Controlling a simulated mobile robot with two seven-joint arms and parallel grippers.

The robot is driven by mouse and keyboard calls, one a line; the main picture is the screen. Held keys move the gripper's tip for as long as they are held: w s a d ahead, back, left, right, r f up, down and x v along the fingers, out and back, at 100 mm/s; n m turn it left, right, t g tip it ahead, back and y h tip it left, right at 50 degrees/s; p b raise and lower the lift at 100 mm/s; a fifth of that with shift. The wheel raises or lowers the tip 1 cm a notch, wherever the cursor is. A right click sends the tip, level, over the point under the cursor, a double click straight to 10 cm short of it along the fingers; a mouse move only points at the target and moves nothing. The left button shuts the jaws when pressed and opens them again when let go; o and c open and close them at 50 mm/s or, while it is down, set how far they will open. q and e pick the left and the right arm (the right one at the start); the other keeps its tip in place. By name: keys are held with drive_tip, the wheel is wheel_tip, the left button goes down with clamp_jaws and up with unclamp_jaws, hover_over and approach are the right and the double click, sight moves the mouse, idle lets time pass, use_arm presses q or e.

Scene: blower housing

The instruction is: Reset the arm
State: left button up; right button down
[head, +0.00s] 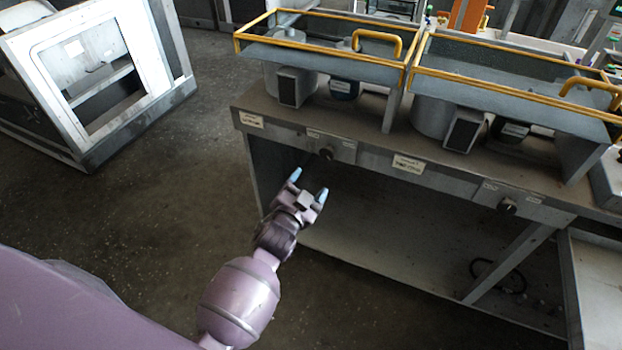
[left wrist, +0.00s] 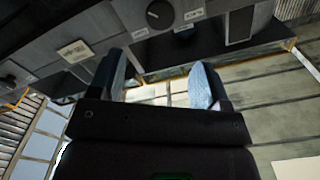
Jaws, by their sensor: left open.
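My left arm reaches in from the lower left in the head view. My left gripper (head: 308,184) is open and empty, with its two light blue fingertips apart. It is in front of the workbench (head: 300,129), just below and left of a dark knob (head: 326,153) on the front panel. In the left wrist view the open fingers of the left gripper (left wrist: 160,88) show with nothing between them. The knob also shows in the left wrist view (left wrist: 159,14), beyond the fingers. My right gripper is not in view.
Two blower housings with yellow-edged covers (head: 320,50) (head: 510,88) stand on the bench. A second knob (head: 506,207) is further right. A white cabinet (head: 60,80) stands at the upper left. The floor (head: 150,200) between it and the bench is clear.

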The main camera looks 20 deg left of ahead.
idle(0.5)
use_arm(q)
drive_tip(key=s+a+f+n+g, duration=0.2)
drive_tip(key=s+f, duration=0.1)
drive_tip(key=s, duration=0.5)
drive_tip(key=s+a+f+n+g, duration=0.1)
drive_tip(key=s+a+f+g, duration=0.1)
drive_tip(key=s, duration=0.7)
drive_tip(key=s+a+f+n+g, duration=0.2)
drive_tip(key=s+f, duration=0.3)
drive_tip(key=s, duration=0.4)
drive_tip(key=shift+a+n+g+y, duration=0.3)
drive_tip(key=shift+a+g, duration=0.15)
drive_tip(key=shift+g, duration=0.05)
drive_tip(key=shift+f, duration=0.1)
